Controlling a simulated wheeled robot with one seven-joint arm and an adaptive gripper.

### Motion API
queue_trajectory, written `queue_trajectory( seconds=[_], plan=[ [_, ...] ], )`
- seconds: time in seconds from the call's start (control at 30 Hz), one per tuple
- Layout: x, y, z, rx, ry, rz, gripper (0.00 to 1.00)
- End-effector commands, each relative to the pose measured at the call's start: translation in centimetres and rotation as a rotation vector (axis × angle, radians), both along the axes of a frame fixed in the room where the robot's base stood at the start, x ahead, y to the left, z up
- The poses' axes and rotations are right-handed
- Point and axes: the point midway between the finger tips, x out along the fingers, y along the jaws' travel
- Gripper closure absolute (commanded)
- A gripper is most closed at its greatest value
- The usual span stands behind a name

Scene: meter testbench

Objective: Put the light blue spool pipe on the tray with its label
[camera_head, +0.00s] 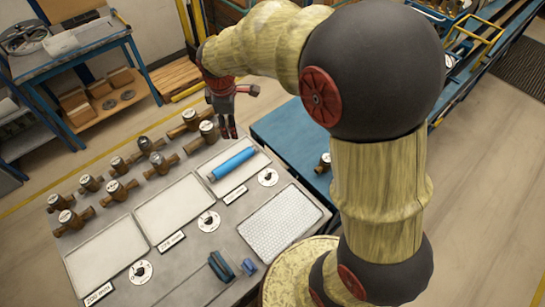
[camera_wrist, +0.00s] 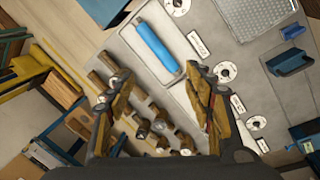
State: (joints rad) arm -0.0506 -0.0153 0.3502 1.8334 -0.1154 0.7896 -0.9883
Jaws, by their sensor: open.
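The light blue spool pipe (camera_head: 232,163) lies in the rightmost of three shallow pale trays (camera_head: 246,173). It also shows whole in the wrist view (camera_wrist: 157,50), lying along the tray. A white label (camera_head: 235,194) stands at that tray's front edge; its text is too small to read. My gripper (camera_head: 229,132) is above the bench behind the pipe, apart from it. In the wrist view its two fingers (camera_wrist: 158,92) are spread with nothing between them, and the pipe lies beyond them.
The middle tray (camera_head: 175,208) and left tray (camera_head: 105,250) are empty; the left label (camera_head: 97,293) seems to read 200 mm. Several brass meters (camera_head: 118,190) stand in rows behind the trays.

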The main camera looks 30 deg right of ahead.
Motion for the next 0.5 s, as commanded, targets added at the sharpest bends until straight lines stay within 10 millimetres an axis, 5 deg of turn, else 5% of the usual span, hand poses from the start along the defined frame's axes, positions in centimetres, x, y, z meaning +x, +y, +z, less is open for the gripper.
queue_trajectory(
  seconds=[0.2, 0.5],
  plan=[
    [-6.6, -0.4, 6.9, 0.089, -0.104, -0.286, 0.48],
    [-16.5, -0.7, 12.0, 0.244, -0.222, -0.667, 0.48]
  ],
)
